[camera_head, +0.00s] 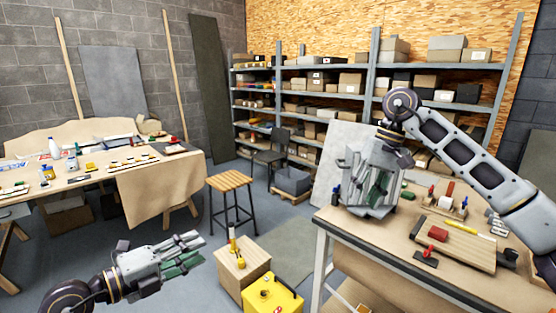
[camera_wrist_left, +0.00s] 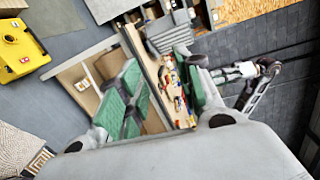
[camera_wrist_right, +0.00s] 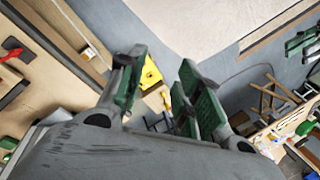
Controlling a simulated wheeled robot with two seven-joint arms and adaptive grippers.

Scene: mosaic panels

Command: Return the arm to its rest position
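My left gripper (camera_head: 192,252) is at the lower left of the head view, over the floor and clear of the tables. Its green-padded fingers are apart in the left wrist view (camera_wrist_left: 155,65), with nothing held between them. My right gripper (camera_head: 374,190) is at the left end of the right-hand workbench, its arm coming in from the right. Its fingers are apart in the right wrist view (camera_wrist_right: 160,72), with a yellow object and floor seen beyond the gap. Nothing is held there. I cannot tell how high it is above the bench.
The workbench (camera_head: 350,233) carries a wooden board (camera_head: 455,245), clamps and small tools. A wooden stool (camera_head: 230,182), a wooden box (camera_head: 242,266) and a yellow case (camera_head: 273,297) stand between the arms. A covered table (camera_head: 150,185) is at left, and shelves are behind.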

